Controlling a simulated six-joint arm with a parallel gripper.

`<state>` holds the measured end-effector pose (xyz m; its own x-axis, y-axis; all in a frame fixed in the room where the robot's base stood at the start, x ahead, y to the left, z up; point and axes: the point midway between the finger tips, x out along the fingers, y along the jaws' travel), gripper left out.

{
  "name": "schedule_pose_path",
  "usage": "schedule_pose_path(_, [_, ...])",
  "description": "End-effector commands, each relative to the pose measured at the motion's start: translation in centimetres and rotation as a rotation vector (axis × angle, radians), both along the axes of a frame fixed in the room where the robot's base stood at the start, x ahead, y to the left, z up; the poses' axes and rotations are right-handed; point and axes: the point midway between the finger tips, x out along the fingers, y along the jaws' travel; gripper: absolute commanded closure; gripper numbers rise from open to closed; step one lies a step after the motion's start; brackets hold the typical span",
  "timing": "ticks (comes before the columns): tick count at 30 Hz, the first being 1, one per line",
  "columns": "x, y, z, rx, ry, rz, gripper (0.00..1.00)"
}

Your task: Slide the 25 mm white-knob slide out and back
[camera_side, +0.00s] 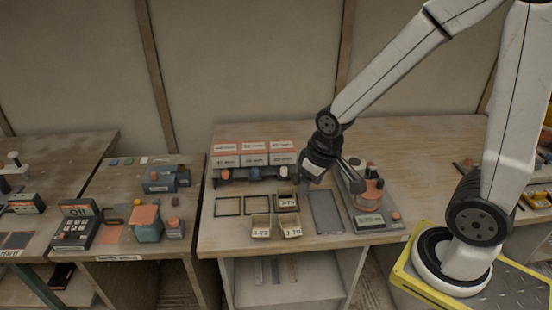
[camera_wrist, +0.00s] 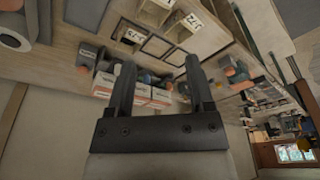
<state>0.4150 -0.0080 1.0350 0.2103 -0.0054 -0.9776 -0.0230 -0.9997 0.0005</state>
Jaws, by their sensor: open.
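A bank of slides with orange tops and white labels (camera_side: 254,159) stands at the back left of the middle table. It also shows in the wrist view (camera_wrist: 148,94), behind and beside the fingers. A row of knobs sticks out of its front, with a blue one (camera_side: 254,172) in the middle. The label text is too small to read surely, and I cannot pick out a white knob. My gripper (camera_side: 312,174) is just right of the bank, above the table. In the wrist view my gripper (camera_wrist: 159,66) is open, with nothing between its fingers.
Two dark square frames (camera_side: 228,206) and small labelled bins (camera_side: 261,228) lie in front of the bank. A grey plate (camera_side: 326,212) and a device with an orange round top (camera_side: 369,190) are to the right. Other cluttered tables stand at left.

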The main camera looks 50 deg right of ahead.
Motion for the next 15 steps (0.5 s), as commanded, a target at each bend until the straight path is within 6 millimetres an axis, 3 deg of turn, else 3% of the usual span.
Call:
schedule_pose_path(3, [-1.6, 0.6, -0.1, 0.000, -0.014, 0.016, 0.32])
schedule_pose_path(9, [-2.4, 0.8, -0.2, 0.001, -0.020, 0.024, 0.32])
schedule_pose_path(15, [-1.9, 0.6, -0.3, 0.011, -0.032, -0.015, 0.96])
